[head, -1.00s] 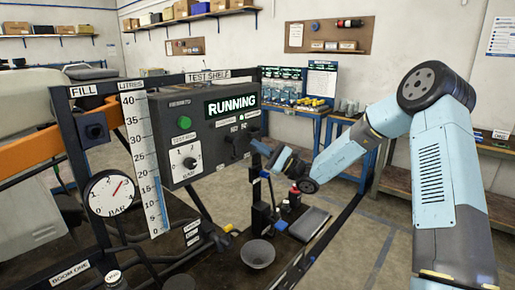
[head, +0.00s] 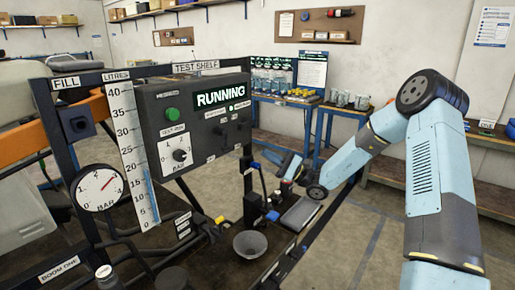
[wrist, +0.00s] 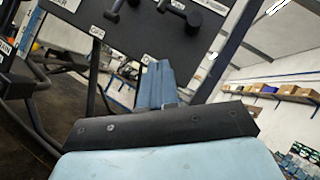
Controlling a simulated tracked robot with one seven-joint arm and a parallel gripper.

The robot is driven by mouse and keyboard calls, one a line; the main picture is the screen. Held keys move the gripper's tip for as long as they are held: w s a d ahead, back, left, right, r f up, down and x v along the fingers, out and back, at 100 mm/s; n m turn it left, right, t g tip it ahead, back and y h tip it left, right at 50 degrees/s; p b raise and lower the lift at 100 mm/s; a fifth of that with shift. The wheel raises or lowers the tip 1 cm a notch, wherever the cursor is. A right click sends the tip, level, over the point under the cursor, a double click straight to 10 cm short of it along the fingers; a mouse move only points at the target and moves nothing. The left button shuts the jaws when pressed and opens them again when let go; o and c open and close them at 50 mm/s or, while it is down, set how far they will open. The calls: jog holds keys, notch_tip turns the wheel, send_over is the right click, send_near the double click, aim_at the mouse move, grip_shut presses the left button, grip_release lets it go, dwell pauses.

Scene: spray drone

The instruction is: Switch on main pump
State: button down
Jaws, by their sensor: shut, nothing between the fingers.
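The dark control box (head: 205,148) on the test shelf has a green button (head: 172,115), a dial (head: 181,155) and a lit display (head: 221,97) reading RUNNING. Two dark switch levers are on its right part, the left one (head: 222,132) and the right one (head: 241,124); I cannot read their labels surely. My gripper (head: 270,156) is below and right of the box, apart from the levers. In the wrist view the blue fingers (wrist: 155,85) are shut and empty, below two black knobs (wrist: 180,12) on the box.
A round gauge (head: 100,191) and a litre scale (head: 132,155) stand left of the box. A grey bowl (head: 252,245) and a dark tray (head: 300,213) lie on the bench below. A dark frame post (head: 247,185) stands near my gripper. Open floor lies to the right.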

jog(key=shift+v, duration=1.75)
jog(key=shift+s+a, duration=0.1)
jog(key=shift+s, duration=0.05)
jog(key=s+a+r+n+g+h, duration=0.1)
jog(key=s+r+n+g+h, duration=0.25)
jog(key=s+h, duration=0.4)
jog(key=s+a+r+n+g+h, duration=0.15)
jog(key=s+n+g+h, duration=0.3)
jog(key=s, duration=0.65)
jog(key=s+d+r+n+t+h, duration=0.1)
jog(key=s+d+r+t+h, duration=0.3)
jog(key=s+d, duration=0.5)
jog(key=s+d+r+n+t+h, duration=0.2)
jog(key=s+d+r+t+h, duration=0.3)
jog(key=s+d, duration=0.5)
jog(key=shift+d+r+h, duration=0.4)
jog(key=shift+r+h, duration=0.1)
jog(key=shift+h, duration=0.7)
